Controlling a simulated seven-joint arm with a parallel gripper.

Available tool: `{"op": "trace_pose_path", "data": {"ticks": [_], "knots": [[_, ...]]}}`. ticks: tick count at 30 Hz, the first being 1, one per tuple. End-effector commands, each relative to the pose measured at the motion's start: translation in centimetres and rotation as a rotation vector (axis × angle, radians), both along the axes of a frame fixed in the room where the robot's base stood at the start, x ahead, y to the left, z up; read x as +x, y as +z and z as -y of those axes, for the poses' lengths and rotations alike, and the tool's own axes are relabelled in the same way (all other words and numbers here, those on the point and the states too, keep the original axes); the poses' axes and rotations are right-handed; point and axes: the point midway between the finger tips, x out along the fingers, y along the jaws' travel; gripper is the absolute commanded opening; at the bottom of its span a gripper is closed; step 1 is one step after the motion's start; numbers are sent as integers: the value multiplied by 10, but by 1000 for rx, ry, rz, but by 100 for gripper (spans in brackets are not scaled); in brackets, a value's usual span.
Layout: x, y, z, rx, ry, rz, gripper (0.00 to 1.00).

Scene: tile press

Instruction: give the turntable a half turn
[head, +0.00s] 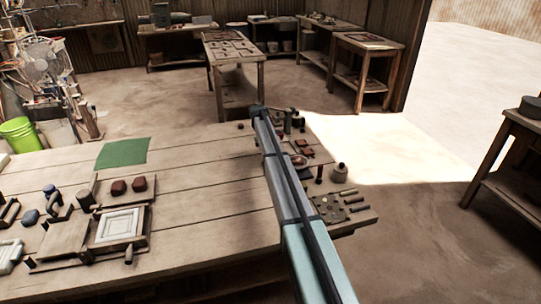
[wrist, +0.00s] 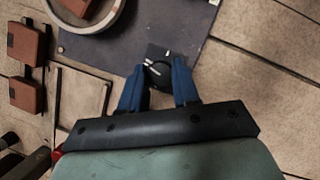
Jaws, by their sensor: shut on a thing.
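In the wrist view the blue fingers of my gripper (wrist: 159,88) are on both sides of a small round black knob (wrist: 158,72) and shut on it. White marks show beside the knob on its dark square base. A round dish with a pale rim (wrist: 110,22), which looks like the turntable, is partly in view at the upper left, apart from the fingers. Its top is cut off by the picture edge. In the head view my arm crosses the right part of the bench, and the gripper and knob cannot be made out.
The knob and the dish sit on a dark grey board (wrist: 195,22). Reddish-brown blocks (wrist: 25,94) and a shallow wooden tray (wrist: 80,92) lie to the left. In the head view a framed pale tile (head: 119,227) lies at left. The bench middle (head: 205,190) is clear.

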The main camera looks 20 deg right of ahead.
Motion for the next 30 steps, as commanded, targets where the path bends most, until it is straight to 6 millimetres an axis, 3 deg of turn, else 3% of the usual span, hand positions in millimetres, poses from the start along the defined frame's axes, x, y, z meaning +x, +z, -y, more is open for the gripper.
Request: {"op": "trace_pose_path", "data": {"ticks": [12, 30], "knots": [[-1, 0, -2, 0, 229, 2, 0], [0, 0, -2, 1, 277, 2, 0]]}}
